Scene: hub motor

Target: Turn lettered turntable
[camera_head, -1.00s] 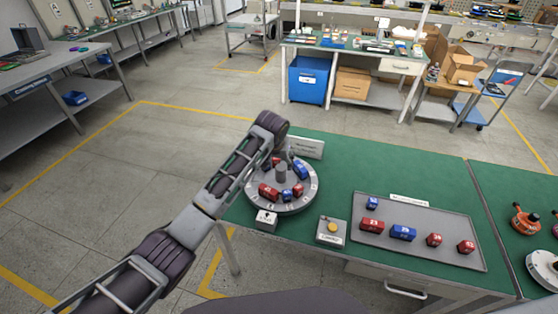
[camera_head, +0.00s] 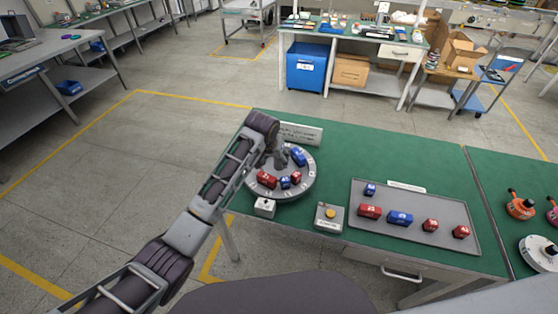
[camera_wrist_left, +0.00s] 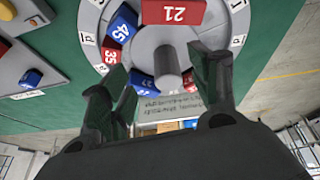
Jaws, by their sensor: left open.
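The grey turntable (camera_head: 309,186) sits on the green table, with numbered red and blue blocks around its lettered rim. In the left wrist view, letters show on its pale rim (camera_wrist_left: 238,40), and a red block marked 21 (camera_wrist_left: 172,12) and a blue block marked 45 (camera_wrist_left: 122,25) stand on it. A grey centre post (camera_wrist_left: 168,66) rises from its middle. My left gripper (camera_head: 276,160) is over the turntable; its open dark fingers (camera_wrist_left: 160,85) appear either side of the post in the wrist view. Contact cannot be told. My right gripper is out of view.
A white box (camera_head: 265,207) stands at the turntable's front edge. A yellow-button box (camera_head: 330,215) is to its right. A grey tray (camera_head: 405,245) with several blocks lies further right. A sign (camera_head: 300,133) stands behind. Green tabletop (camera_head: 390,155) is clear behind the tray.

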